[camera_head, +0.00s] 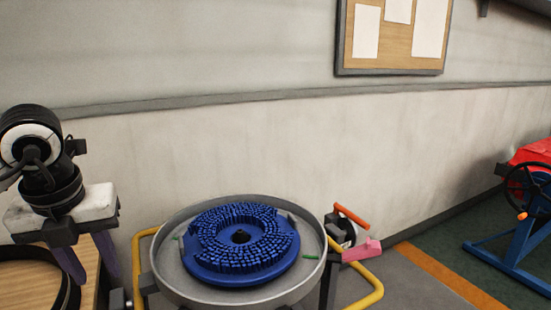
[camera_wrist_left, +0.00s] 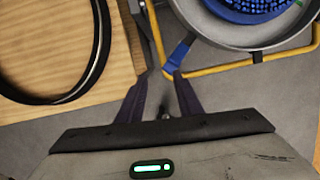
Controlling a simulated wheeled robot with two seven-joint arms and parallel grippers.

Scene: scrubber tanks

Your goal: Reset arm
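My left gripper (camera_head: 92,270) is at the left of the head view, pointing down, with its two dark purple fingers apart. It also shows in the left wrist view (camera_wrist_left: 163,76), where the fingers have a gap between them and nothing is held. It hangs beside a wooden surface (camera_head: 88,262) and left of a round grey tank (camera_head: 165,280). A blue brush disc (camera_head: 240,268) with many bristles lies in the tank. My right gripper is in neither view.
The tank has a yellow tube frame (camera_head: 372,296), an orange handle (camera_head: 352,216) and a pink part (camera_head: 362,250). A black ring (camera_wrist_left: 100,50) lies on the wood. A blue stand with a red top (camera_head: 530,155) is far right.

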